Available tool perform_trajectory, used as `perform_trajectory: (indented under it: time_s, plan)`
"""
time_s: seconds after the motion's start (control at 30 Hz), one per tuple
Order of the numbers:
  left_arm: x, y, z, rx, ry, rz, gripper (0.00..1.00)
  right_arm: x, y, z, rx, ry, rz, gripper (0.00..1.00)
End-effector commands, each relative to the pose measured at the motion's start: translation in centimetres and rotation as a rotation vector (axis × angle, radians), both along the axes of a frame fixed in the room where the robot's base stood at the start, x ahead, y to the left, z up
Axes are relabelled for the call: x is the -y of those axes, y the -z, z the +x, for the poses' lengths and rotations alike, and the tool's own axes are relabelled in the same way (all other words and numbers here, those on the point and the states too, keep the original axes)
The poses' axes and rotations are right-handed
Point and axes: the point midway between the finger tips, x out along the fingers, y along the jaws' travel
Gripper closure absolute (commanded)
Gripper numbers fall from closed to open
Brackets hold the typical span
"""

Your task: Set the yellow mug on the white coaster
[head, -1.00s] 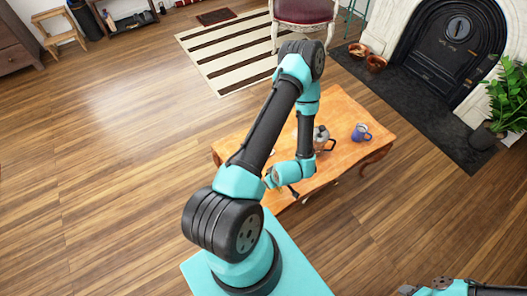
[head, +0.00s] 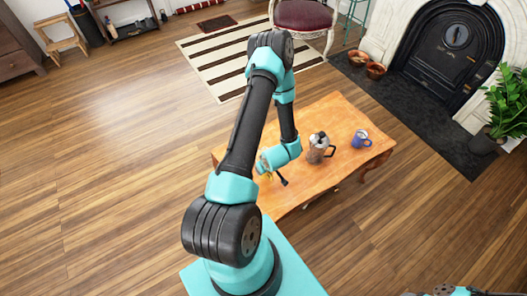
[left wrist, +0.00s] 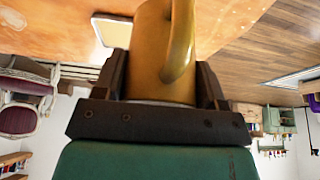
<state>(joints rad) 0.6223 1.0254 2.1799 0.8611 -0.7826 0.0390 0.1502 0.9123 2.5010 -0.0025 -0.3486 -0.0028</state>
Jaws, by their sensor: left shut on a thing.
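The yellow mug (left wrist: 150,60) is between the two fingers of my left gripper (left wrist: 162,84) in the left wrist view, its handle toward the camera. The gripper is shut on it. In the head view my left gripper (head: 276,179) is over the near left part of the wooden table (head: 345,113), and only a small yellow bit of the mug (head: 269,177) shows. The white coaster (left wrist: 113,33) lies on the table in the left wrist view, partly hidden behind the mug. I cannot make out the coaster in the head view. My right gripper is not in view.
A metal coffee pot (head: 319,146) with a black handle stands on the table right of my left gripper. A blue mug (head: 361,139) stands farther right. The table's far right part is clear. A red-seated chair (head: 305,18) stands beyond the table.

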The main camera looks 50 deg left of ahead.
Motion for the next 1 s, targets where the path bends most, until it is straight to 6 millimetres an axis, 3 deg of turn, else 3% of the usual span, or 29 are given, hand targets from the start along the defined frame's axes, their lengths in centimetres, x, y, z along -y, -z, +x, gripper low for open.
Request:
perform_trajectory:
  time_s: [0.5,0.67,1.0]
  plan:
    - [-8.7,0.9,5.7,0.004,-0.003,0.003,0.73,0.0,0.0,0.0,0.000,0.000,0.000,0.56]
    - [-9.8,1.1,6.5,0.001,-0.003,0.001,0.73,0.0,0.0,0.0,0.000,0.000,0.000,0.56]
    - [-9.9,1.1,6.6,0.000,-0.001,0.001,0.73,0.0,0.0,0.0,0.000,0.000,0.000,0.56]
